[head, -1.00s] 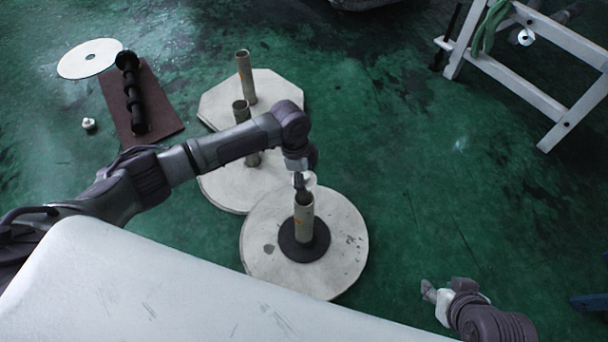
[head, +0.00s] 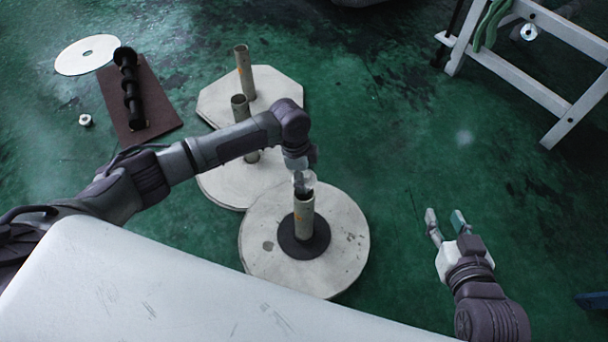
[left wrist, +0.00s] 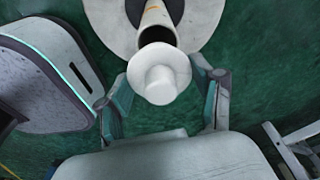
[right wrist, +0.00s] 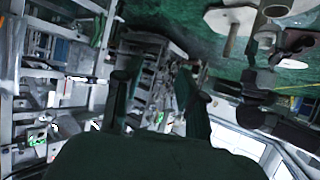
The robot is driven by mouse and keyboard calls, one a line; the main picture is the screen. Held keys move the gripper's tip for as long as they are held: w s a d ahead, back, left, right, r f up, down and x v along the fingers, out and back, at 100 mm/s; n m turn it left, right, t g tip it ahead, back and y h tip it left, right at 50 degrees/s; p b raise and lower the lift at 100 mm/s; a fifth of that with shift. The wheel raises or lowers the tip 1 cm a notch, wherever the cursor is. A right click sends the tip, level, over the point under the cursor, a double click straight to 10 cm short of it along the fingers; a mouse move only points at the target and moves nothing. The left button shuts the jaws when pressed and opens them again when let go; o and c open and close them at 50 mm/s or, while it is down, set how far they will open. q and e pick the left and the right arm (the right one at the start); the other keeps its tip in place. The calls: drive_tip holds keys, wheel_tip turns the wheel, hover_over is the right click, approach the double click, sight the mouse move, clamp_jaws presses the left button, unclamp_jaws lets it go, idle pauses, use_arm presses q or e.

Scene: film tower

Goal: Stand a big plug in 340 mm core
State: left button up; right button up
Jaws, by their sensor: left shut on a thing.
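My left gripper (head: 303,180) is over the upright tan core (head: 304,217) on the nearest round plate. In the left wrist view, its fingers (left wrist: 165,98) are on either side of a white flanged plug (left wrist: 162,78), and it is shut on it. The plug is at the core's open end (left wrist: 157,36) and covers part of it; I cannot tell whether it touches the core. My right gripper (head: 446,220) is open and empty over the floor at the lower right; its spread fingers (right wrist: 155,95) also show in the right wrist view.
The core stands in a black ring (head: 318,246) on a pale round plate (head: 345,255). Two more tubes (head: 244,72) (head: 240,106) stand on plates behind. A black shaft (head: 130,90) lies on a brown mat; a small white piece (head: 85,120) is beside it. A white trestle (head: 540,95) stands at right.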

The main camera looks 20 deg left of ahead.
use_arm(q)
drive_tip(key=shift+f+b, duration=1.4)
drive_tip(key=shift+b, duration=0.05)
drive_tip(key=shift+f, duration=0.15)
use_arm(e)
wheel_tip(320, 180, up, 13)
drive_tip(key=w+a+t+y, duration=0.1)
drive_tip(key=a+t+y, duration=0.1)
drive_tip(key=t, duration=0.7)
drive_tip(key=shift+w+a+r+y, duration=0.25)
drive_tip(key=shift+w+y, duration=0.15)
drive_tip(key=shift+y, duration=0.2)
drive_tip(key=shift+f, duration=0.15)
use_arm(q)
drive_tip(key=shift+p, duration=0.3)
use_arm(e)
drive_tip(key=shift+w+d+f+g+h, duration=0.1)
drive_tip(key=shift+w+f+g+h, duration=0.15)
drive_tip(key=shift+f+g, duration=0.5)
drive_tip(key=shift+w+d+f+g+h, duration=0.2)
drive_tip(key=shift+f+g, duration=0.25)
drive_tip(key=shift+f, duration=0.45)
drive_tip(key=shift+a+f, duration=0.1)
drive_tip(key=shift+a, duration=0.05)
